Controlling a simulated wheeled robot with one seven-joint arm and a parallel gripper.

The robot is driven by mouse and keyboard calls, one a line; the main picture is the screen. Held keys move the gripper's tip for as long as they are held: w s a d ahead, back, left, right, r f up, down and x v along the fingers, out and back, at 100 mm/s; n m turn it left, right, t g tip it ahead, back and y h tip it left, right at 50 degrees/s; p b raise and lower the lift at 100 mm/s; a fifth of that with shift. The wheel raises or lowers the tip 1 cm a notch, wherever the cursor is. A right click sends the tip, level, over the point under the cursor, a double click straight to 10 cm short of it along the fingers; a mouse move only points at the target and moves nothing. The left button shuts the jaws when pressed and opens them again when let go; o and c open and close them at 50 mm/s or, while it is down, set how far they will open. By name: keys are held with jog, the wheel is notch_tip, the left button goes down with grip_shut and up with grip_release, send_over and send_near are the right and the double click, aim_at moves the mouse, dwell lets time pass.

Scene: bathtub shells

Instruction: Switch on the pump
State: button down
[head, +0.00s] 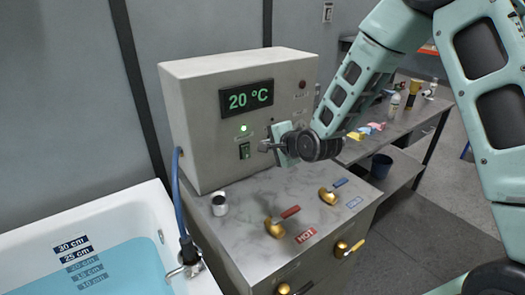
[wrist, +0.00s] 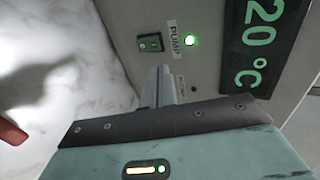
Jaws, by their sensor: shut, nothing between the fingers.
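The pump switch (head: 244,150) is a small green rocker on the front of the beige control box (head: 207,122). A small round light (head: 243,128) above it glows green. In the wrist view the switch (wrist: 150,42) sits beside a "PUMP" label (wrist: 173,40) and the glowing light (wrist: 189,41). My gripper (head: 265,146) is shut and empty, just to the right of the switch in the head view. In the wrist view its closed fingers (wrist: 160,83) point toward the panel near the switch; I cannot tell whether they touch the panel.
The box display (head: 246,97) reads 20 °C. The box stands on a marble-topped cabinet (head: 250,205) with red HOT (head: 290,212) and blue COLD (head: 340,183) valve handles. A white cup-like object (head: 219,204) stands near the blue hose (head: 180,205). A bathtub (head: 150,215) holds water at left.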

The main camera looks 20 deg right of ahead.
jog(key=shift+r+b+v, duration=0.2)
jog(key=shift+v, duration=0.8)
jog(key=shift+r+b+v, duration=0.2)
jog(key=shift+v, duration=0.8)
jog(key=shift+w, duration=0.2)
